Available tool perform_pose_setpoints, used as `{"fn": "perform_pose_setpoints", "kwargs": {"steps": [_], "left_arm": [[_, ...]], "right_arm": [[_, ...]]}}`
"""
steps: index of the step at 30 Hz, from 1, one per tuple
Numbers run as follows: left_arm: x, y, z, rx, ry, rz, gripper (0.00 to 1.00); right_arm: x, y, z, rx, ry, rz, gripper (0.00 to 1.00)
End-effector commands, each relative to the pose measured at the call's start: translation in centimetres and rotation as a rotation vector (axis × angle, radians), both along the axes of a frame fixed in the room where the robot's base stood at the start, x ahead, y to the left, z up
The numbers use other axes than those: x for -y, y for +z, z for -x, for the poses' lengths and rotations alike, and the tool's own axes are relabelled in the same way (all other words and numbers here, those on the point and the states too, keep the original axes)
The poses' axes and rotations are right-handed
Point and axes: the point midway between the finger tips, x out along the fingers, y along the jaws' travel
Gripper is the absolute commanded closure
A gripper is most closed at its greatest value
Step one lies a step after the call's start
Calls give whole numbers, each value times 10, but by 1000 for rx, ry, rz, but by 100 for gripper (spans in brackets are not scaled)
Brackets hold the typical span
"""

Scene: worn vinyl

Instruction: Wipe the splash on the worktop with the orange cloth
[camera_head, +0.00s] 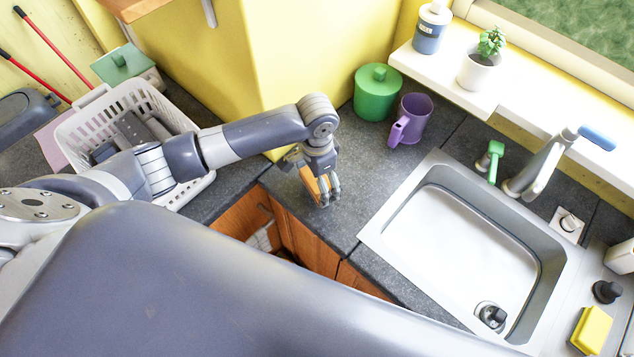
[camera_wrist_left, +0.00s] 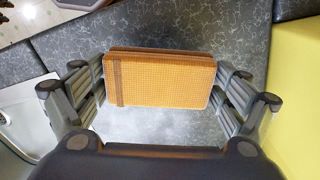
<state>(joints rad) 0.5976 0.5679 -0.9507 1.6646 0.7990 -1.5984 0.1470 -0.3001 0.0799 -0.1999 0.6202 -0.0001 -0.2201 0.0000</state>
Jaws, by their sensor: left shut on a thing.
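The folded orange cloth (camera_head: 311,183) is held in my left gripper (camera_head: 325,192), low over the grey worktop by the corner of the yellow wall. In the left wrist view the cloth (camera_wrist_left: 165,80) sits between the two fingers of the left gripper (camera_wrist_left: 163,88), a brown band near its left end. I cannot tell whether it touches the worktop (camera_head: 350,222). A paler patch (camera_wrist_left: 150,128) of worktop shows below the cloth in the wrist view; I cannot tell whether it is the splash. No clear splash shows in the head view. My right gripper is not in view.
The steel sink (camera_head: 450,255) lies right of the left gripper. A green canister (camera_head: 377,95) and purple mug (camera_head: 412,118) stand behind it. A white basket (camera_head: 190,125) is at left. A cupboard (camera_head: 300,240) is below the worktop's front edge. A yellow sponge (camera_head: 592,330) lies far right.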

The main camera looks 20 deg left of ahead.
Motion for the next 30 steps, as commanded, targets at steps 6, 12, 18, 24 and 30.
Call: {"fn": "perform_pose_setpoints", "kwargs": {"steps": [6, 12, 18, 24, 30], "left_arm": [[0, 18, -1, 1, 0, 0, 28], [0, 33, -1, 2, 1, 1, 28], [0, 39, 0, 1, 0, 1, 28], [0, 39, 0, 1, 0, 1, 28], [0, 39, 0, 0, 0, 0, 28]], "right_arm": [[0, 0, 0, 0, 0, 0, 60], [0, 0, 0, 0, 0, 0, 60], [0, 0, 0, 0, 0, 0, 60], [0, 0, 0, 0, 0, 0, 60], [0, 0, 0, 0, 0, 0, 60]]}}
